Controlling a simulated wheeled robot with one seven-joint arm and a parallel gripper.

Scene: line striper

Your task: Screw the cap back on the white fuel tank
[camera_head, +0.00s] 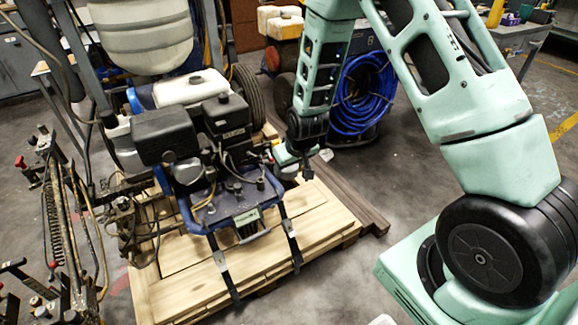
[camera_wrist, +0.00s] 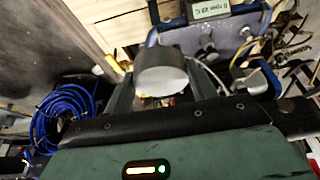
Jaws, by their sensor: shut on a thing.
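The white fuel tank (camera_head: 178,92) sits on the striper behind the black engine in the head view. A small dark round spot shows on its top; I cannot tell if it is the open filler neck. My gripper (camera_head: 307,172) is to the right of the engine, apart from the tank and lower in the picture. In the wrist view my gripper (camera_wrist: 160,88) is shut on a pale grey round cap (camera_wrist: 160,70), one finger on each side. The cap is hidden or too small to make out in the head view. The tank is not identifiable in the wrist view.
The black engine (camera_head: 165,133) and blue striper frame (camera_head: 235,215) stand left of my gripper, strapped on a wooden pallet (camera_head: 185,275). A coiled blue hose (camera_head: 365,92) lies behind the arm. Hoses and levers crowd the left. Open floor lies right of the pallet.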

